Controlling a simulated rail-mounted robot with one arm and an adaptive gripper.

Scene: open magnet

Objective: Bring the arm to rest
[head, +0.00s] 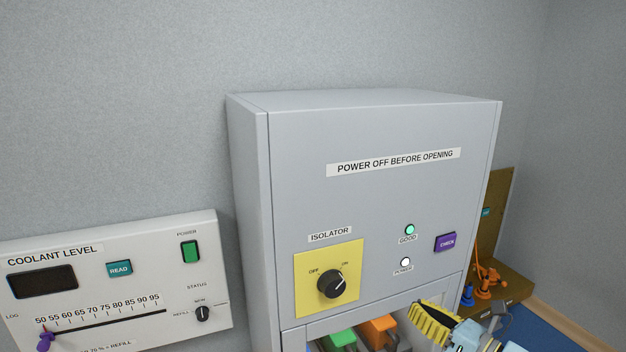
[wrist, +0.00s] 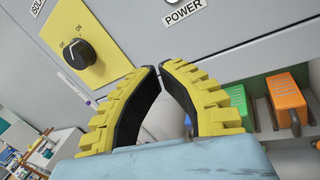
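My gripper (head: 428,312) is at the lower right of the head view, in front of the cabinet's lower part. In the wrist view my gripper (wrist: 161,67) shows two yellow ribbed fingers with black inner pads. They lean together and their tips almost meet, with nothing between them. The grey cabinet (head: 300,135) stands behind it, labelled POWER OFF BEFORE OPENING. Its black isolator knob (head: 331,284) on a yellow plate has its white mark towards ON. The knob also shows in the wrist view (wrist: 75,53), left of the fingers.
Green (head: 338,339) and orange (head: 379,328) parts sit in the cabinet's open lower bay, close to my gripper. A coolant panel (head: 115,285) is at the left. A brown bench (head: 505,283) with orange items stands at the right.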

